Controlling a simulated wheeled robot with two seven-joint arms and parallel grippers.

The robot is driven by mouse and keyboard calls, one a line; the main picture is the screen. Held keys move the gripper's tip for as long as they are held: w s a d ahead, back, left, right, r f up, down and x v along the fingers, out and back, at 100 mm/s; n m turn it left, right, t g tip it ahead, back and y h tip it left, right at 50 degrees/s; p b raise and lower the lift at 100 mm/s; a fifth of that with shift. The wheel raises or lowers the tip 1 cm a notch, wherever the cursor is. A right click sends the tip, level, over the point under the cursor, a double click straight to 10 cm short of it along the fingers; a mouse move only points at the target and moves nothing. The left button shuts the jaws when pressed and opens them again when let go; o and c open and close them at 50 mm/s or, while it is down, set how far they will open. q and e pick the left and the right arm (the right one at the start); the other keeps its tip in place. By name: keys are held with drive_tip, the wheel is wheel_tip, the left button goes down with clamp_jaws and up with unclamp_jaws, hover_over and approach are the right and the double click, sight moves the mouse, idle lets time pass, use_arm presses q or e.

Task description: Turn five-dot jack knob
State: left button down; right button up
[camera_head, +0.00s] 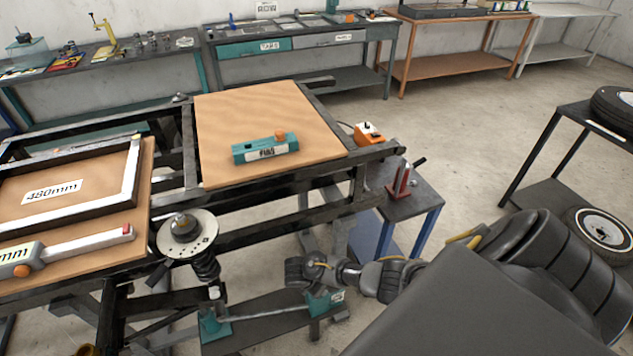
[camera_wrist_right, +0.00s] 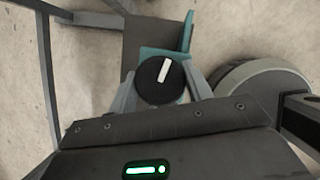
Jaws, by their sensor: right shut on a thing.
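In the right wrist view, a round black knob (camera_wrist_right: 152,90) with a white bar on its face sits between the two grey fingers of my right gripper (camera_wrist_right: 160,84). The gripper is shut on the knob. A teal jack bracket (camera_wrist_right: 186,36) shows just beyond it. In the head view, my right arm reaches in from the right to a teal jack end (camera_head: 322,302) with a small white label, low beside the frame. The knob is hidden there, and the label's dots are too small to count. My left gripper is not in view.
A spring strut (camera_head: 205,266) with a round top plate stands left of the jack, above another teal bracket (camera_head: 213,324). The dark frame table with a brown board (camera_head: 255,110) rises behind. A small blue-legged stand (camera_head: 425,205) is behind my right arm.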

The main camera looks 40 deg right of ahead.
drive_tip(key=m+g+p, duration=0.1)
drive_tip(key=m, duration=0.2)
drive_tip(key=shift+m+g, duration=0.3)
drive_tip(key=shift+m, duration=0.1)
drive_tip(key=m+g, duration=0.1)
drive_tip(key=m, duration=0.2)
drive_tip(key=shift+w+m+y, duration=0.1)
drive_tip(key=shift+m+y, duration=0.2)
drive_tip(key=m, duration=0.2)
drive_tip(key=m+g+y, duration=0.1)
drive_tip(key=m, duration=0.1)
drive_tip(key=shift+m+g, duration=0.3)
drive_tip(key=m+y, duration=0.1)
drive_tip(key=m, duration=0.1)
drive_tip(key=m+y, duration=0.1)
drive_tip(key=m, duration=0.2)
drive_tip(key=shift+d+g, duration=0.1)
drive_tip(key=shift+g, duration=0.2)
drive_tip(key=shift+m, duration=0.3)
drive_tip(key=o, duration=1)
